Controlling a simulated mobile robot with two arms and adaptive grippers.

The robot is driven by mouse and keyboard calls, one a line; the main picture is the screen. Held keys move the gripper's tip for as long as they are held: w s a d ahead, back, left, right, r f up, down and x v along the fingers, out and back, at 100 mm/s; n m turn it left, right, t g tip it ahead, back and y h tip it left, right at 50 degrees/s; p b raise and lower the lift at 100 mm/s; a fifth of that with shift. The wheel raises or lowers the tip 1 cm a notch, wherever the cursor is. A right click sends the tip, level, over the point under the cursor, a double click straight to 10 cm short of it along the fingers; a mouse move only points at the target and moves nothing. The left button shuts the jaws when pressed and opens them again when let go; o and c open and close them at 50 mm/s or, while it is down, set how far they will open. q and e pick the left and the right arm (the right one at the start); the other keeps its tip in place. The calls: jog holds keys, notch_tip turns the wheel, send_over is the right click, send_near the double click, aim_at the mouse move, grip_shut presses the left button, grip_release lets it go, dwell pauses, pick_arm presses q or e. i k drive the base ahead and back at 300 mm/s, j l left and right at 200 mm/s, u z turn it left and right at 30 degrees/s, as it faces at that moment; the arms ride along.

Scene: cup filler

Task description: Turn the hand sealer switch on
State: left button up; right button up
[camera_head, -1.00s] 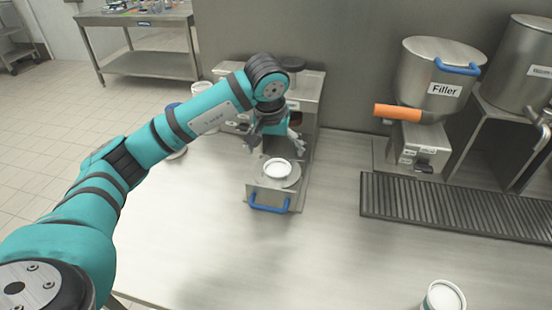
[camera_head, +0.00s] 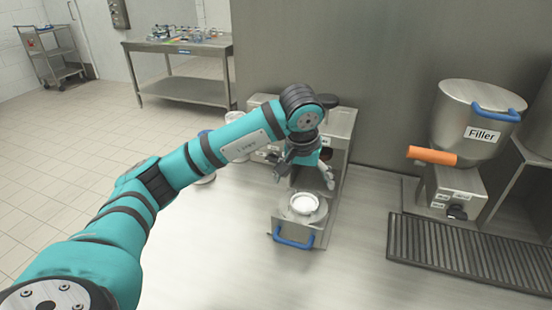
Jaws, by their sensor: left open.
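The hand sealer (camera_head: 343,125) is a steel machine at the middle of the counter, partly hidden behind my left arm. Its drawer is pulled out toward me, with a blue handle (camera_head: 293,241) at the front and a white cup (camera_head: 304,204) seated in its round holder. I cannot make out the sealer's switch; my arm covers much of its front. My left gripper (camera_head: 304,178) is open, pointing down just in front of the sealer and above the back of the drawer. It appears to hold nothing. My right gripper is not in view.
The filler (camera_head: 476,122) with an orange handle (camera_head: 432,156) stands to the right, behind a dark drip grate (camera_head: 470,252). White cups or lids (camera_head: 235,120) stand behind my left arm. The counter's front is clear. A side table (camera_head: 180,48) stands at the back left.

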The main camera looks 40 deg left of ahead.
aim_at(271, 158)
jog(key=j+z, duration=0.1)
jog(key=j, duration=0.25)
jog(key=k+j+z, duration=0.1)
jog(key=j, duration=0.25)
jog(key=k+j+z, duration=0.1)
jog(key=j, duration=0.25)
jog(key=k+j+z, duration=0.1)
jog(key=j, duration=0.25)
jog(key=k, duration=0.05)
